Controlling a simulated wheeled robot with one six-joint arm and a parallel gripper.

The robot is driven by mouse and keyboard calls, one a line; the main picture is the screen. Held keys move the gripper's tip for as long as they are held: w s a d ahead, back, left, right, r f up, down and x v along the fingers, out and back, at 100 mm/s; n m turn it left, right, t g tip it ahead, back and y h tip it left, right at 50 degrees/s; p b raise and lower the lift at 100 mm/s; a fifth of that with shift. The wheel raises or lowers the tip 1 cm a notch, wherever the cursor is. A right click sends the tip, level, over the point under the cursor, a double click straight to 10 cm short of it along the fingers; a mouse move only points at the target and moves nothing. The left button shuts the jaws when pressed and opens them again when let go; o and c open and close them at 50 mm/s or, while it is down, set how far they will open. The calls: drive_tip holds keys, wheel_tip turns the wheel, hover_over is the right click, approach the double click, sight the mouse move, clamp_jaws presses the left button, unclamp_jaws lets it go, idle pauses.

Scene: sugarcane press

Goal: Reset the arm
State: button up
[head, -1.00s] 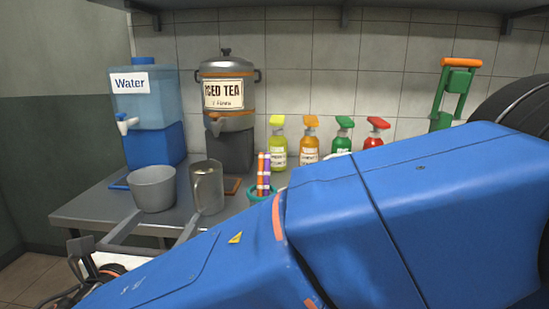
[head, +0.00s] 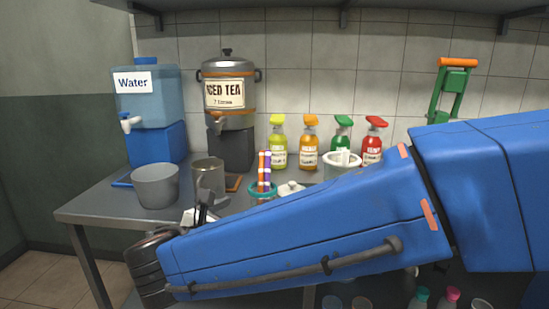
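My blue arm stretches from the right edge across the lower front of the head view, in front of the counter (head: 92,205). My gripper (head: 205,205) is partly visible past the dark wrist at the arm's left end, low in front of the metal pitcher (head: 209,176). Its fingers are small and partly hidden by my arm, so I cannot tell whether it is open or shut or whether it holds anything.
A water dispenser (head: 149,100) and an iced tea urn (head: 226,95) stand at the back left. A grey pot (head: 155,186) stands in front of them. Several spray bottles line the wall, such as a yellow one (head: 277,148). A green frame (head: 451,95) stands right.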

drive_tip(key=s+d+f+m+g, duration=0.1)
drive_tip(key=d+f+m+g, duration=0.2)
drive_tip(key=d, duration=0.6)
drive_tip(key=d+f+m+g, duration=0.2)
drive_tip(key=d+m, duration=0.3)
drive_tip(key=d, duration=0.3)
drive_tip(key=s+d+f+m+g, duration=0.1)
drive_tip(key=d+f+m+g, duration=0.15)
drive_tip(key=d, duration=0.65)
drive_tip(key=s+d+f+m+g+y, duration=0.1)
drive_tip(key=s+d+f+m+y, duration=0.1)
drive_tip(key=s+m, duration=0.5)
drive_tip(key=s+d+f+m+y, duration=0.3)
drive_tip(key=s+d+m, duration=0.4)
drive_tip(key=m, duration=0.4)
drive_tip(key=shift+s+d+f+m+g, duration=0.3)
drive_tip(key=shift+s+f+m+g, duration=0.05)
drive_tip(key=shift+f, duration=0.25)
